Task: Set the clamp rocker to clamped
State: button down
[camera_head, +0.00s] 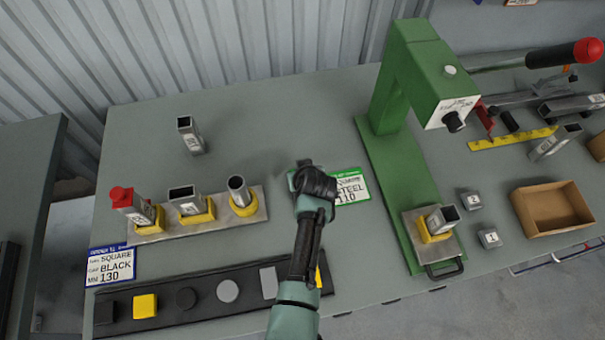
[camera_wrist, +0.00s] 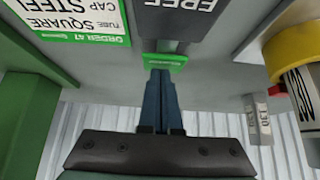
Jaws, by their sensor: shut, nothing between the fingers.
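The clamp rocker shows at the top of the wrist view, with a dark grey face reading "FREE" (camera_wrist: 182,8) upside down and a smaller green face (camera_wrist: 165,62) below it, its marking too small to read. My gripper (camera_wrist: 161,76) is shut and empty, its fingertips close to the green face; I cannot tell whether they touch it. In the head view my gripper (camera_head: 300,184) is over the middle of the table, left of the green-edged order card (camera_head: 350,187). It hides most of the rocker there.
A green press (camera_head: 384,160) stands to the right, with a cardboard box (camera_head: 553,222) beyond it. A plate (camera_head: 225,222) with yellow holders and tubes is left of my gripper. A lone tube (camera_head: 190,136) stands behind. A dark strip of caps (camera_head: 205,312) lies in front.

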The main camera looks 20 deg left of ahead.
jog(key=shift+r, duration=0.15)
jog(key=r+p, duration=0.2)
jog(key=r, duration=0.1)
jog(key=r+p, duration=0.1)
jog(key=shift+w+a+r, duration=0.3)
jog(key=shift+w+r, duration=0.1)
jog(key=b+v, duration=0.1)
jog(key=v, duration=0.8)
jog(key=shift+d, duration=0.2)
jog(key=shift+s, duration=0.15)
